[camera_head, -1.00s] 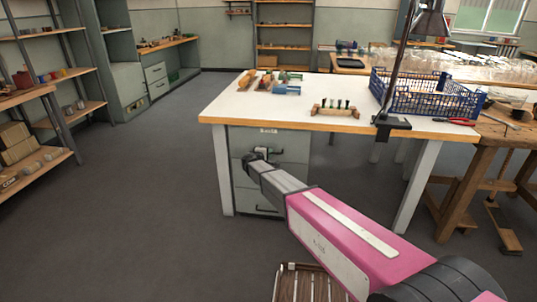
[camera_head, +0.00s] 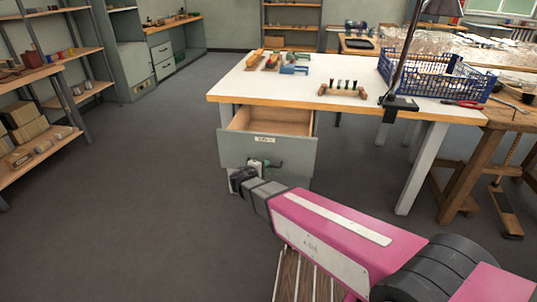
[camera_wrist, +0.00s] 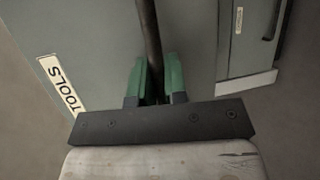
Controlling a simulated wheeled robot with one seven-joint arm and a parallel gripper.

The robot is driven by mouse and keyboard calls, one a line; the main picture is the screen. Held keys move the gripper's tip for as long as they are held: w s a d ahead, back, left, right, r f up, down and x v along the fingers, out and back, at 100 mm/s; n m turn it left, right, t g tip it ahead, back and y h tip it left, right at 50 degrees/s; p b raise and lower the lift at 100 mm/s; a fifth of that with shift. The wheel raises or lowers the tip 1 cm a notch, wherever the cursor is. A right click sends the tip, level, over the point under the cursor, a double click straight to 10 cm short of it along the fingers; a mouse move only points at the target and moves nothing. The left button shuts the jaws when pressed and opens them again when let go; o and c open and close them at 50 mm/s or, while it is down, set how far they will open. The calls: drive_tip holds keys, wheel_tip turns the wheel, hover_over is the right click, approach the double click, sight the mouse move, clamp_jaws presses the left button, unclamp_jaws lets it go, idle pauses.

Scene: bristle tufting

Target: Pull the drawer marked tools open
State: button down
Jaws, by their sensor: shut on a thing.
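The tools drawer (camera_head: 290,150) is the top drawer under the white workbench. It stands out from the cabinet, and its bare wooden inside shows from above. Its grey front carries a label, which reads TOOLS in the wrist view (camera_wrist: 62,85). My gripper (camera_head: 262,165) is at the drawer front, below the label. In the wrist view its green fingers (camera_wrist: 158,80) are shut on the dark bar handle (camera_wrist: 149,40), one finger on each side. The handle's far end is out of the picture.
A lower drawer front (camera_wrist: 245,40) with its own label and handle shows in the wrist view. The workbench top (camera_head: 310,80) carries a small wooden rack (camera_head: 342,90), a blue crate (camera_head: 435,75) and a lamp base (camera_head: 399,103). The floor (camera_head: 130,200) to the left is clear.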

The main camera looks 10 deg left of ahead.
drive_tip(key=s, duration=0.9)
drive_tip(key=shift+s, duration=0.4)
drive_tip(key=c, duration=1.2)
unclamp_jaws()
drive_tip(key=shift+o, duration=0.2)
drive_tip(key=v, duration=1)
drive_tip(key=shift+s+a, duration=0.2)
drive_tip(key=shift+s, duration=0.15)
